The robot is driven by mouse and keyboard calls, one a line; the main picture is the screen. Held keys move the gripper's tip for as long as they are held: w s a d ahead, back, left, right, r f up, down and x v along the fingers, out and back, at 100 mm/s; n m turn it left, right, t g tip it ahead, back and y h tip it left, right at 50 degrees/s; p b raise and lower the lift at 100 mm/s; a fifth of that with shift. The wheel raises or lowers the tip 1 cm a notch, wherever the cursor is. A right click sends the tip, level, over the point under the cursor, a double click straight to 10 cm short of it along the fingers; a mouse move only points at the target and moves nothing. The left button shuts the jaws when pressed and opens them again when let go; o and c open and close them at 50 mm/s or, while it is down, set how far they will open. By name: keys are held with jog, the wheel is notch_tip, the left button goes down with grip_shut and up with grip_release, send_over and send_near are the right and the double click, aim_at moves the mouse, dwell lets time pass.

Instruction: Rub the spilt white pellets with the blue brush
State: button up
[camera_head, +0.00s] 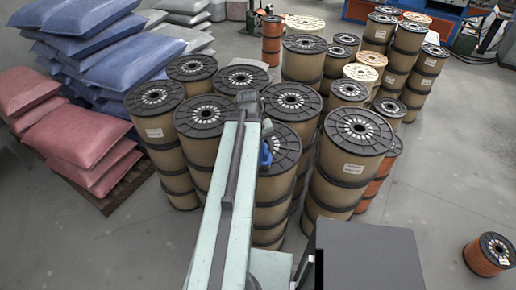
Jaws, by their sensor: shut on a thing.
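My arm reaches forward over the cluster of spools in the head view. My gripper (267,130) is mostly hidden beside and behind the arm's far end. A small part of the blue brush (265,155) shows just right of the arm, above the dark top flange of a spool. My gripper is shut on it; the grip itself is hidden. Whether the brush touches the spool cannot be told. I see no white pellets; the arm covers part of the spool tops.
Tall stacks of tan spools (349,160) crowd around the arm. Blue sacks (95,50) and red sacks (85,140) lie piled at left. An orange spool (488,256) stands alone on the floor at lower right. Open floor (445,180) lies at right.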

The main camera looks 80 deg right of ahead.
jog(key=shift+f, duration=0.2)
jog(key=shift+r, duration=0.1)
jog(key=shift+c, duration=0.7)
jog(key=shift+w+d, duration=0.35)
jog(key=shift+w, duration=0.45)
jog(key=shift+w+d, duration=0.35)
jog(key=shift+w, duration=0.45)
jog(key=shift+w+d, duration=0.35)
jog(key=shift+w, duration=0.6)
jog(key=shift+w+d, duration=0.3)
jog(key=shift+w, duration=0.6)
jog(key=shift+w+d, duration=0.35)
jog(key=shift+w, duration=0.5)
jog(key=shift+w+d, duration=0.35)
jog(key=shift+w, duration=0.5)
jog(key=shift+s+d, duration=0.2)
jog(key=shift+d, duration=0.15)
jog(key=shift+s+a, duration=0.35)
jog(key=shift+s, duration=0.55)
jog(key=shift+s+a, duration=0.35)
jog(key=shift+s, duration=0.5)
jog(key=shift+s, duration=0.1)
